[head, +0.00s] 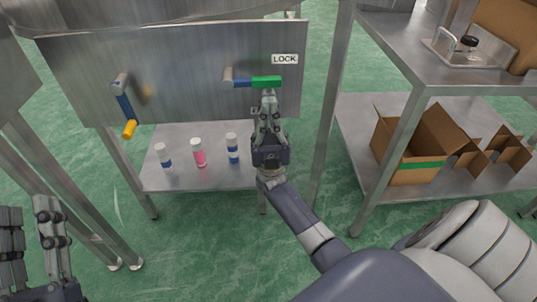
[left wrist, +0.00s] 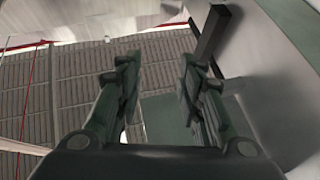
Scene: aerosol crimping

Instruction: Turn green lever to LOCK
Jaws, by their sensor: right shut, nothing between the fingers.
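The green lever (head: 267,82) is mounted on the upright metal panel (head: 200,60). It has a blue shaft, and its green grip points right, level, just below the LOCK label (head: 285,59). My right gripper (head: 268,98) is shut and empty right below the green grip; I cannot tell whether its tips touch it. A second lever with a yellow grip (head: 129,129) hangs down at the panel's left. My left gripper (head: 28,205) is at the lower left, away from the panel. In the left wrist view (left wrist: 160,70) its fingers are apart with nothing between them.
Several cans, among them a pink one (head: 199,153), stand on the shelf below the panel. On the right, a metal rack (head: 350,125) holds open cardboard boxes (head: 415,150). Table legs stand at the left, between my left gripper and the panel.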

